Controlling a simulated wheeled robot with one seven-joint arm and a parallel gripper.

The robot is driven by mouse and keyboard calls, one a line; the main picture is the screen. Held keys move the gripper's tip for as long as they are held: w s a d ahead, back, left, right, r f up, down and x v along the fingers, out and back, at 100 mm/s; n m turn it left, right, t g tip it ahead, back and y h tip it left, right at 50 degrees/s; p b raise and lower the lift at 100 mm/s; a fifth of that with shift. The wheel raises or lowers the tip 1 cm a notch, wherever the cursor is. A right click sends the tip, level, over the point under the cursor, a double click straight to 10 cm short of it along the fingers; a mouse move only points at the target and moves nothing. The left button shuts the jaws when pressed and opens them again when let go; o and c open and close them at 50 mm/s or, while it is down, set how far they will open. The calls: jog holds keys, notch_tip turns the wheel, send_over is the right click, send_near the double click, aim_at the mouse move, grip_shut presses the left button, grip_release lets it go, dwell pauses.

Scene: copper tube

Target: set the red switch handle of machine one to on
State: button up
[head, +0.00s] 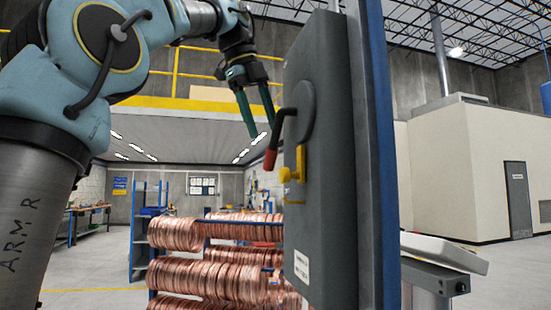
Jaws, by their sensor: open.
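The red switch handle (271,157) hangs from a dark lever on the front face of a grey switch box (335,190). It points down and slightly left. A yellow latch piece (299,167) sits just right of and below the handle on the same face. My gripper (260,114) is open, its two green fingers pointing down, just above and left of the red handle in the head view. Nothing shows between the fingers. I cannot tell from this one view how far the fingers are from the handle in depth. No on or off marking is readable.
The box is fixed to a blue and grey upright post (374,150). Copper tube coils (215,255) are stacked on a rack below and behind. A tilted light panel (440,252) stands right of the post. Open floor lies at the far left and right.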

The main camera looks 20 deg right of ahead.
aim_at(271, 154)
jog(key=x, duration=0.7)
jog(key=shift+f, duration=0.2)
jog(key=shift+c, duration=0.3)
jog(key=shift+w, duration=0.1)
grip_shut()
dwell(0.7)
